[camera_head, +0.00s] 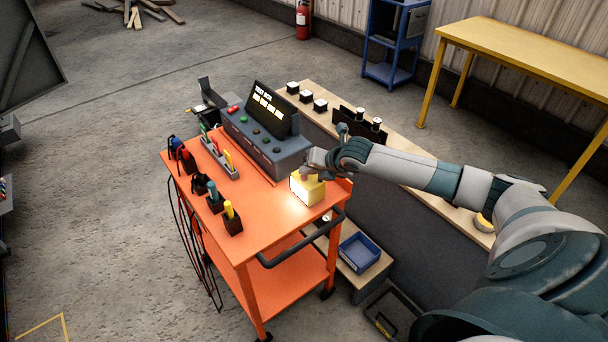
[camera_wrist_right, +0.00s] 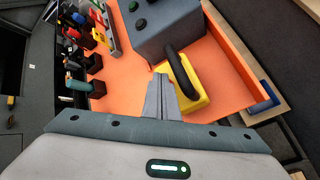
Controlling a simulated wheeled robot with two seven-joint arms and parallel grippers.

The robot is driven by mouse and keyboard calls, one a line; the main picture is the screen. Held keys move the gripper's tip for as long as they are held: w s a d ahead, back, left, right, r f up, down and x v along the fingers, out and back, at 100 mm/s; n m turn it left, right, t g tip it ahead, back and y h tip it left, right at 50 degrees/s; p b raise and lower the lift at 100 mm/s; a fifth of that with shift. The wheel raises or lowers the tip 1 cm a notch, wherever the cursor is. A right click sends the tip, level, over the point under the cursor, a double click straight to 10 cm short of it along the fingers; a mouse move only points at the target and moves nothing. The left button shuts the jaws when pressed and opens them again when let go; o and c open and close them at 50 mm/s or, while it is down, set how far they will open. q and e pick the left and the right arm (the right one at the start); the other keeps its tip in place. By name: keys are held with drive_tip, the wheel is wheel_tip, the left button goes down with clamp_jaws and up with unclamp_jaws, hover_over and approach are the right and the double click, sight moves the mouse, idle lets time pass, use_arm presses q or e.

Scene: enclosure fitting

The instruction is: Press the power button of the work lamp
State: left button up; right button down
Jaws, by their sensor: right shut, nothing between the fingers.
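The work lamp (camera_head: 312,190) is a small yellow box on the orange cart top, near its right edge. Its front face glows and lights the cart top in front of it. In the right wrist view the lamp (camera_wrist_right: 196,98) shows its yellow body with a black handle arching over it. My right gripper (camera_head: 312,166) is shut and empty, pointing down at the top of the lamp. In the wrist view its fingertips (camera_wrist_right: 160,77) overlap the lamp's left edge; I cannot tell whether they touch it. The power button cannot be made out. My left gripper is out of view.
A grey test box (camera_head: 285,153) with a dark display stands just behind the lamp. Tool holders and a grey rack (camera_head: 222,163) line the cart's left side. A wooden bench (camera_head: 400,150) runs behind it. The cart top (camera_head: 270,218) before the lamp is clear.

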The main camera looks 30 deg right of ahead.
sight(307, 181)
drive_tip(key=shift+r, duration=0.1)
wheel_tip(307, 181, up, 6)
drive_tip(key=p, duration=0.5)
drive_tip(key=shift+p, duration=0.35)
